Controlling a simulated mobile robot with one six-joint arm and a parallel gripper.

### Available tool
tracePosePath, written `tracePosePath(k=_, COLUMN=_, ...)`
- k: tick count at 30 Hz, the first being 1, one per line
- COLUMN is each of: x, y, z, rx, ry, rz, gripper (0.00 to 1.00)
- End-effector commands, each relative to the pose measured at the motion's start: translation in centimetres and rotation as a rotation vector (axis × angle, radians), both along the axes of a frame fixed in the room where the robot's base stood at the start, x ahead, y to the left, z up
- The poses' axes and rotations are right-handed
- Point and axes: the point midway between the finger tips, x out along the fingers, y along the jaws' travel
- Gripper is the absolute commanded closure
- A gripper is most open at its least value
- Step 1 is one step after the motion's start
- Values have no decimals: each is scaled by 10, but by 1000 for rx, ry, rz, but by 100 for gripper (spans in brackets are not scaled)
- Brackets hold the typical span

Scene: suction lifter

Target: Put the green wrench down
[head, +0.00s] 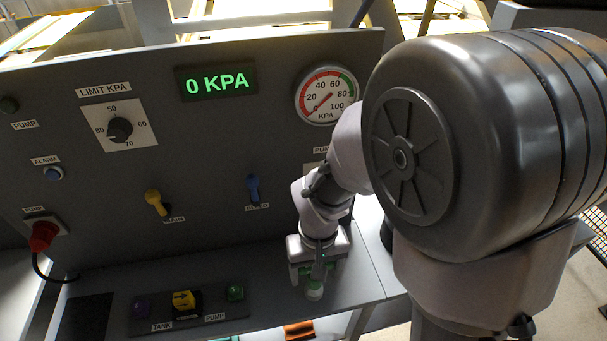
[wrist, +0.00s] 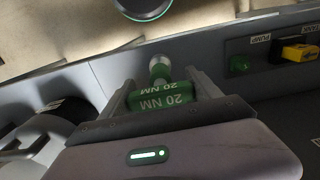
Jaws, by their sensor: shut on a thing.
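The green wrench is marked "20 NM" in the wrist view (wrist: 162,102), with a pale rounded end (wrist: 160,68) pointing away from my gripper. My gripper (wrist: 163,86) is shut on its green part, one finger on each side. In the head view my gripper (head: 316,270) points down at the right part of the grey ledge, and the wrench's green and pale end (head: 314,290) shows below it. I cannot tell whether the wrench touches the ledge. My own arm hides much of the right side of the head view.
The grey ledge (head: 270,285) has free room left of my gripper. A block with purple, yellow and green controls (head: 185,302) sits further left. Behind stands the panel (head: 210,140) with levers, a dial, a gauge (head: 327,95) and a display reading 0 KPA (head: 217,83).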

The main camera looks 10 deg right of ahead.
Motion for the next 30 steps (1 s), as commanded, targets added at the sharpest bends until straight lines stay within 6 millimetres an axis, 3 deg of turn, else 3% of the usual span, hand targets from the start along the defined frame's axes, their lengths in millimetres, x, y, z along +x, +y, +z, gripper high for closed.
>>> tracePosePath(k=3, x=25, y=-20, z=-5, rx=0, ry=-1, rz=-4, gripper=100)
tracePosePath(k=10, x=48, y=-38, z=-7, rx=0, ry=0, rz=-2, gripper=100)
tracePosePath(k=12, x=45, y=-36, z=-29, rx=0, ry=3, rz=1, gripper=100)
tracePosePath(k=15, x=46, y=-36, z=-44, rx=0, ry=1, rz=2, gripper=100)
tracePosePath(k=25, x=46, y=-36, z=-45, rx=0, ry=0, rz=1, gripper=100)
tracePosePath(k=26, x=46, y=-36, z=-45, rx=0, ry=0, rz=1, gripper=24)
tracePosePath(k=28, x=46, y=-36, z=-44, rx=0, ry=0, rz=1, gripper=10)
tracePosePath(k=30, x=46, y=-36, z=-44, rx=0, ry=0, rz=1, gripper=6)
